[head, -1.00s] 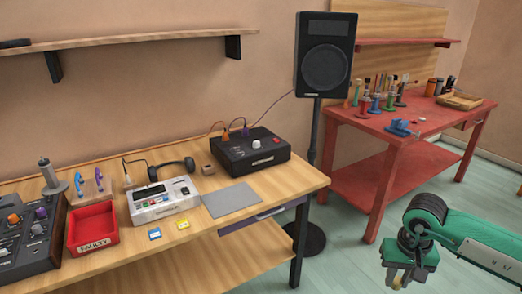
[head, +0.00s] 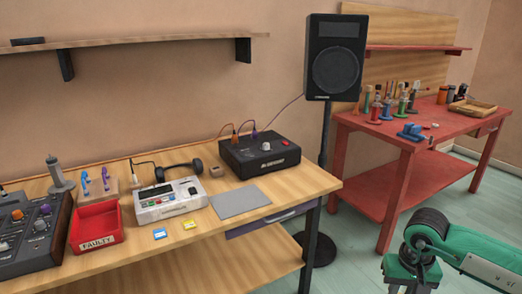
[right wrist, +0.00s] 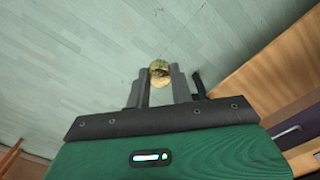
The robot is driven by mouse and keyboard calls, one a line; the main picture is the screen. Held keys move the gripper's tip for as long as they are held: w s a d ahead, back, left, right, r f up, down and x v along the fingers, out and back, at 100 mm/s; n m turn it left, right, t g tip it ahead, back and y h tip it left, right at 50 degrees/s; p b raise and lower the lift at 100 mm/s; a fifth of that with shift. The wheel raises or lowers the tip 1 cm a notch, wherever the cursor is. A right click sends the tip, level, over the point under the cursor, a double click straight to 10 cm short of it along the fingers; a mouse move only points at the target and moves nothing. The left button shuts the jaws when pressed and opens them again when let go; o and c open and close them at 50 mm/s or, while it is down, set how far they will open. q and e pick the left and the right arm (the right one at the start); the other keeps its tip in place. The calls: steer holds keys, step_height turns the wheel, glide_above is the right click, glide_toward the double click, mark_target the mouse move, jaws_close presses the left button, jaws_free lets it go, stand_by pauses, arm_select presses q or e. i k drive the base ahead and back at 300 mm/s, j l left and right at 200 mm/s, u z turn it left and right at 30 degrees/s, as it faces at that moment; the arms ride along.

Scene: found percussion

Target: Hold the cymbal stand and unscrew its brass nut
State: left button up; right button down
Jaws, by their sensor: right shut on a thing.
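My right gripper (right wrist: 160,84) is shut on a small round brass-coloured piece (right wrist: 160,70), which looks like the brass nut. The piece sits between the fingertips in the right wrist view, with bare floor behind it. In the head view my right gripper (head: 408,287) is at the bottom edge, right of the wooden bench and over the floor; its fingertips are cut off. I cannot make out a cymbal stand in either view. My left gripper is not in view.
The wooden bench (head: 270,215) holds a red FAULTY tray (head: 97,238), a white device (head: 170,205), a grey mat (head: 240,201) and a black box (head: 262,158). A speaker (head: 335,60) stands behind it. A red workbench (head: 385,128) is at right.

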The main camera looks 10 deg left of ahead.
mark_target(60, 185)
steer(key=j+u, duration=0.3)
steer(key=u, duration=0.15)
steer(key=j+u, duration=0.3)
steer(key=u, duration=0.15)
